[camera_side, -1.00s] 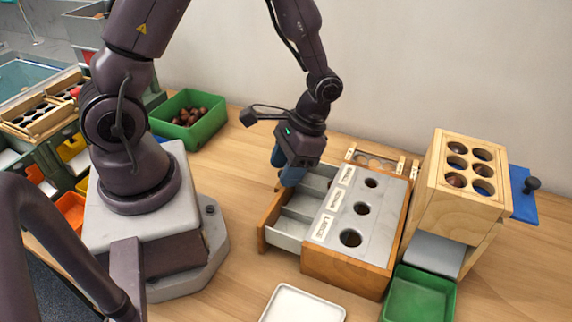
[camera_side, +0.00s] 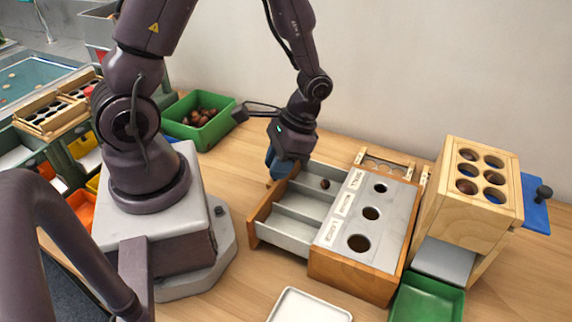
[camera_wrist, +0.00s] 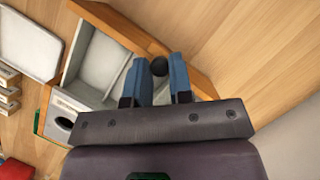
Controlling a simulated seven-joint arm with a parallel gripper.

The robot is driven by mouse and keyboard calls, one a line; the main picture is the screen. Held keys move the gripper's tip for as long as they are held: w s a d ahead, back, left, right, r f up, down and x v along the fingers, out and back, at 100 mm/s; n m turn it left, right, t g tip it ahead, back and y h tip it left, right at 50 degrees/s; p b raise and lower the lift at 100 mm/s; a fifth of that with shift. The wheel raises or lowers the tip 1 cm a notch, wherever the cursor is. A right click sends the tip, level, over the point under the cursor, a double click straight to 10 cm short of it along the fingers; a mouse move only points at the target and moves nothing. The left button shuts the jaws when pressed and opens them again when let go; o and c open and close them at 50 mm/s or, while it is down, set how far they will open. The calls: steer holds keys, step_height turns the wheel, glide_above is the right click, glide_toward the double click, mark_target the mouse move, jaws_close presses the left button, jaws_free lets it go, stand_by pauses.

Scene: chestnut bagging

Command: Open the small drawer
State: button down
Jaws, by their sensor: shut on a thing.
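The sorting box (camera_side: 350,270) has a grey top with three holes and word labels. Its drawer (camera_side: 268,212) is pulled out to the left and shows three grey compartments. One chestnut (camera_side: 325,184) lies in the far compartment. My gripper (camera_side: 280,172) is at the far end of the drawer's front, with its blue fingers pointing down. In the wrist view, my gripper (camera_wrist: 160,75) is shut on a dark round knob (camera_wrist: 159,66) by the drawer's wooden front (camera_wrist: 120,27). The knob is hidden in the side view.
A wooden block with holes (camera_side: 470,205) stands right of the box, with a green tray (camera_side: 425,300) in front. A white tray (camera_side: 308,306) lies at the front. A green bin of chestnuts (camera_side: 200,135) stands at the back left. The table left of the drawer is clear.

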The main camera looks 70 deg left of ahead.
steer(key=c, duration=1)
jaws_free()
steer(key=shift+r, duration=0.1)
steer(key=v, duration=1.3)
steer(key=s+d+r+t, duration=0.1)
steer(key=s+r+t, duration=0.1)
steer(key=r+t, duration=0.1)
steer(key=s+d+r+t, duration=0.1)
steer(key=s+r+t, duration=0.2)
steer(key=r, duration=0.2)
steer(key=s+d+r+t, duration=0.1)
steer(key=s+r+t, duration=0.1)
steer(key=r+t, duration=0.2)
steer(key=shift+s+d+r, duration=0.1)
steer(key=shift+s+r, duration=0.05)
steer(key=shift+s, duration=0.2)
